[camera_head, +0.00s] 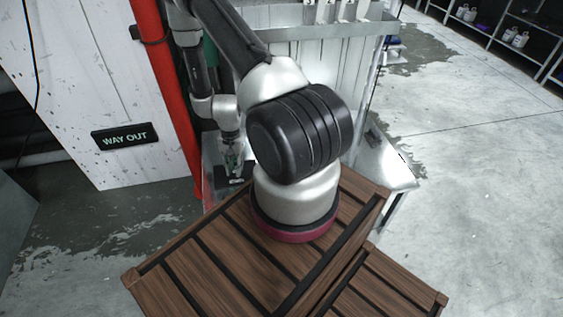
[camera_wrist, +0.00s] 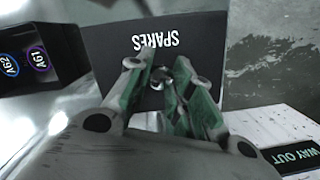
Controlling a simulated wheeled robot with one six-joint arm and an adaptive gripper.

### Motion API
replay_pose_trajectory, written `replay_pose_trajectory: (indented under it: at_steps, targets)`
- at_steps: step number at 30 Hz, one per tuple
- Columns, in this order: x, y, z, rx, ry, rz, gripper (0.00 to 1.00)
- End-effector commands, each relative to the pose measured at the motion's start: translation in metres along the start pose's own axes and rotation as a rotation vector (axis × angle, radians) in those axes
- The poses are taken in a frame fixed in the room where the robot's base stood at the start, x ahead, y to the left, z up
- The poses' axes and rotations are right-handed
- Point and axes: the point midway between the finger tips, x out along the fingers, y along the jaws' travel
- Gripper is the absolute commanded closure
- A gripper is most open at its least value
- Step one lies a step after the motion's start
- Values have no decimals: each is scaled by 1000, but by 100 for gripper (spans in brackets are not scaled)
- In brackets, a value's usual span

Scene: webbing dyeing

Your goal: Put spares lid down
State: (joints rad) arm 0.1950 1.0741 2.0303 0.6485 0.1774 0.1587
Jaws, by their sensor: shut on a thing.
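The spares lid (camera_wrist: 195,48) is a dark flat panel with the white word SPARES, upside down in the wrist view. My gripper (camera_wrist: 163,75) has green-padded fingers, shut on a small metallic piece at the lid, probably its knob. In the head view my gripper (camera_head: 233,160) is small and partly hidden beside my arm, with the dark lid (camera_head: 236,183) just under it. I cannot tell whether the lid touches anything below.
A black box (camera_wrist: 40,55) with round A62 and A61 labels stands beside the lid. A metal bench (camera_head: 385,165) lies behind my arm. A red post (camera_head: 165,90) and a white panel with a WAY OUT sign (camera_head: 125,135) stand left. Open floor (camera_head: 480,180) lies right.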

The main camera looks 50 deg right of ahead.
Motion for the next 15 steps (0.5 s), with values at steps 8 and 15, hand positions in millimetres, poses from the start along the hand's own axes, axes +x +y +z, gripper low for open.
replay_pose_trajectory:
  at_steps: [8, 15]
  targets:
    - [48, 1, -7, -8, 0, 2, 100]
    - [80, 1, -12, -7, -1, 2, 100]
